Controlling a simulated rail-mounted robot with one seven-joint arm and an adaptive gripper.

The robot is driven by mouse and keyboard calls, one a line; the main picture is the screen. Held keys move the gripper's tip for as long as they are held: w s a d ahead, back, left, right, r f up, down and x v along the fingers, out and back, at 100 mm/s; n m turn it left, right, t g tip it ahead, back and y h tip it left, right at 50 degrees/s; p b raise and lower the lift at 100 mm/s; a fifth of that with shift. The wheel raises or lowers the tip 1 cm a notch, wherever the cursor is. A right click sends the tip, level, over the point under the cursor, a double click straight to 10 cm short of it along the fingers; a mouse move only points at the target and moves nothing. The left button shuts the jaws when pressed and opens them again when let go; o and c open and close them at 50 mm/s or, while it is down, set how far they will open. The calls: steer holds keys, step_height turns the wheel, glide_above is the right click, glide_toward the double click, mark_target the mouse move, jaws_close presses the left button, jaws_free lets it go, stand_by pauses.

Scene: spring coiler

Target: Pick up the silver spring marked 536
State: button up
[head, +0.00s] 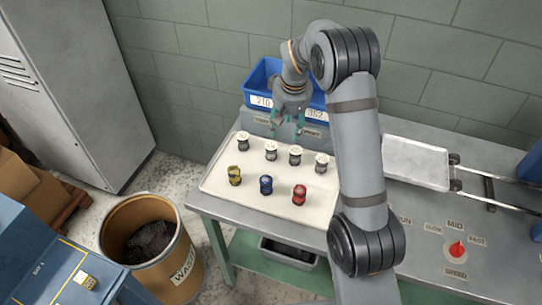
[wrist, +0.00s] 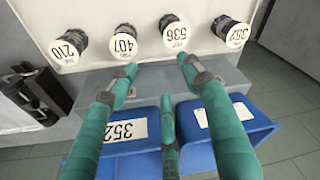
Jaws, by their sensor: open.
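The spring marked 536 (wrist: 174,32) stands upright in the wrist view with its white cap facing up, third from the left in a row of silver springs. In the head view it is the second from the left (head: 271,150); its number is too small to read there. My gripper (head: 287,124) is open and empty above the back edge of the tray, in front of the blue bins. In the wrist view its teal fingers (wrist: 158,67) are spread, with one tip just below the 536 cap and the other below and left of it. They appear apart from it.
Springs marked 407 (wrist: 123,40) and 352 (wrist: 233,32) flank it; spring 210 (wrist: 69,44) is farther left. Yellow (head: 235,176), blue (head: 266,185) and red (head: 299,194) springs stand in front on the white tray (head: 218,178). Blue bins (head: 262,77) stand behind.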

mark_target(272, 145)
steer(key=a+n, duration=0.1)
steer(key=n, duration=0.2)
steer(key=s+a+f+n+g, duration=0.1)
steer(key=n, duration=0.3)
steer(key=s+a+n+g+y, duration=0.1)
steer(key=n, duration=0.2)
steer(key=shift+s+a+f+n, duration=0.1)
steer(key=shift+s+f+n, duration=0.15)
steer(key=shift+f+n, duration=0.15)
steer(key=shift+w+a+f+p, duration=0.15)
steer(key=shift+a+f+p, duration=0.15)
steer(key=shift+f, duration=0.7)
steer(key=shift+w+a+f+p, duration=0.15)
steer(key=shift+f+p, duration=0.15)
steer(key=shift+f, duration=0.75)
steer(key=shift+w+a+f+p, duration=0.15)
steer(key=shift+a+f+p, duration=0.15)
steer(key=shift+f, duration=0.7)
steer(key=shift+d, duration=0.1)
steer(key=shift+c, duration=1.4)
steer(key=c, duration=1)
steer(key=shift+o, duration=0.2)
steer(key=shift+r, duration=0.15)
